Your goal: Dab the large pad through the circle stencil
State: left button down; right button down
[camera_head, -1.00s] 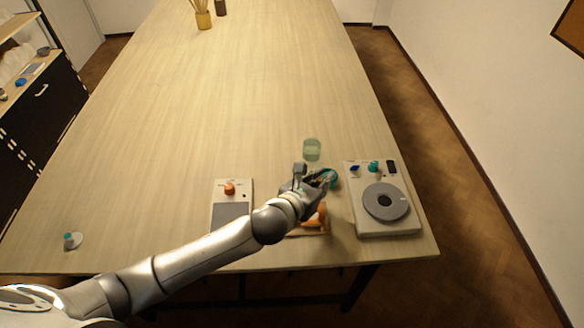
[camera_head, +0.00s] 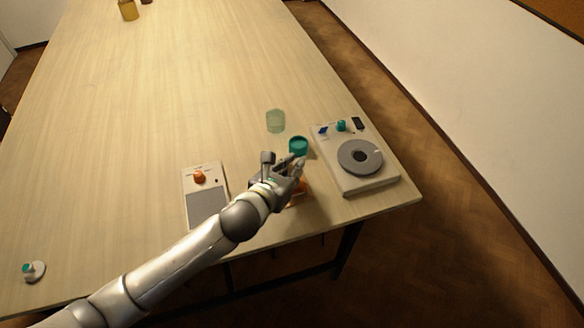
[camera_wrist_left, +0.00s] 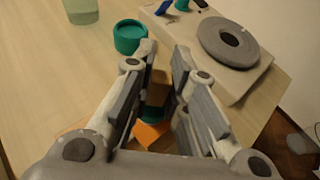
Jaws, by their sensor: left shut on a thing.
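My left gripper (camera_head: 294,173) hangs over the near edge of the table, just in front of an open teal round pot (camera_head: 298,146). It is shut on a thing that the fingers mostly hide. In the left wrist view, teal and orange parts (camera_wrist_left: 150,134) show between and below the fingers, but I cannot tell which is held. An orange thing (camera_head: 298,188) also shows under the gripper in the head view. A grey disc with a round central hole (camera_head: 377,161) lies on a white box at the right. My right gripper is out of view.
The white box (camera_head: 366,185) also bears small blue, teal and black items. A clear greenish glass (camera_head: 275,121) stands behind the pot. A white panel with an orange knob (camera_head: 200,177) lies left. A small teal-topped white disc (camera_head: 34,271) sits far left. The table's middle is bare.

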pick_arm(q)
jog(key=shift+f, duration=0.15)
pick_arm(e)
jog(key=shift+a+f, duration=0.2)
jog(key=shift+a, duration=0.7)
pick_arm(q)
jog(key=shift+f, duration=0.3)
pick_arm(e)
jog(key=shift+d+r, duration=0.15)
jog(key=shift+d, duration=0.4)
pick_arm(q)
jog(key=shift+f+p, duration=0.15)
jog(key=shift+p, duration=0.3)
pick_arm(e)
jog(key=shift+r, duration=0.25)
pick_arm(q)
jog(key=shift+f, duration=0.25)
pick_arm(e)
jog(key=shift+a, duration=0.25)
